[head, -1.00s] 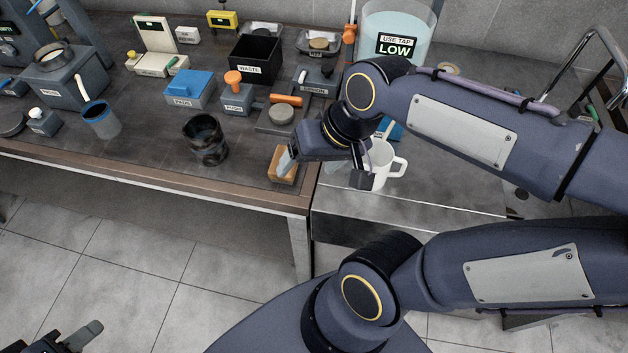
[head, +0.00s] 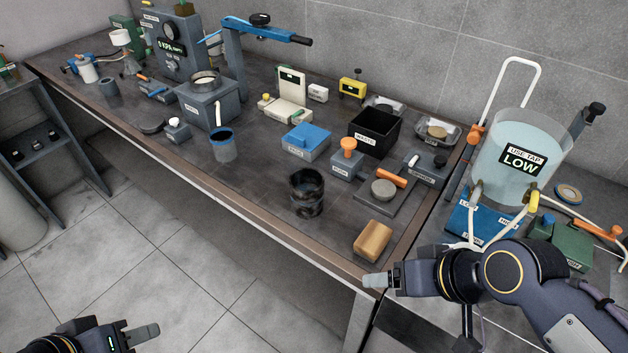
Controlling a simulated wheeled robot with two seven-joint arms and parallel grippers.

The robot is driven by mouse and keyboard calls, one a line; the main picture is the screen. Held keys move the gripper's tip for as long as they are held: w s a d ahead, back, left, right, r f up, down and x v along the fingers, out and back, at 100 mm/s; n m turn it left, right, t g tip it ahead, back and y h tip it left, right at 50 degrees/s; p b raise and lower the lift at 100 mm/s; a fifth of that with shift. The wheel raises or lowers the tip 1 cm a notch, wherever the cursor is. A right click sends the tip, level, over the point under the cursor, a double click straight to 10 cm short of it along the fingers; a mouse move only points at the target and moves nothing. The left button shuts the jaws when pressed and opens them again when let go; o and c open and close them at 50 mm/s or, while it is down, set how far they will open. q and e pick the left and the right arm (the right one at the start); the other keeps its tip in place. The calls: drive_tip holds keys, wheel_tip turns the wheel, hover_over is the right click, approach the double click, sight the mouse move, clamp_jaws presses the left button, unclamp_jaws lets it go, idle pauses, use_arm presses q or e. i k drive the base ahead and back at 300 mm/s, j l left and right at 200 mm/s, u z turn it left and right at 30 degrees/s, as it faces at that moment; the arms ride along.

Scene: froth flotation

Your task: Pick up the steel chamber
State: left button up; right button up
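A dark, glossy cylindrical cup (head: 307,194) stands upright near the table's front edge. A grey cup with a blue rim (head: 222,147) stands farther left. I cannot tell for certain which is the steel chamber; neither is touched by a gripper. My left gripper (head: 146,331) is at the bottom left, over the floor and well away from the table. One finger shows; the rest is cut off by the frame edge. My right gripper (head: 376,281) is at the table's front right corner, near the wooden block (head: 373,241). Its pale fingertip shows, but its opening is hidden.
A grey slab (head: 384,191) with an orange handle, a black waste bin (head: 374,134) and a blue-topped box (head: 306,140) stand behind the dark cup. A water tank (head: 519,160) stands at the right. The table between the two cups is clear.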

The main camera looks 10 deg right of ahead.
sight(306, 184)
drive_tip(key=z, duration=2.5)
drive_tip(key=k+j+u, duration=0.1)
drive_tip(key=j, duration=0.65)
drive_tip(key=k+j, duration=0.15)
drive_tip(key=j, duration=0.65)
drive_tip(key=k+j+u, duration=0.15)
drive_tip(key=j, duration=0.6)
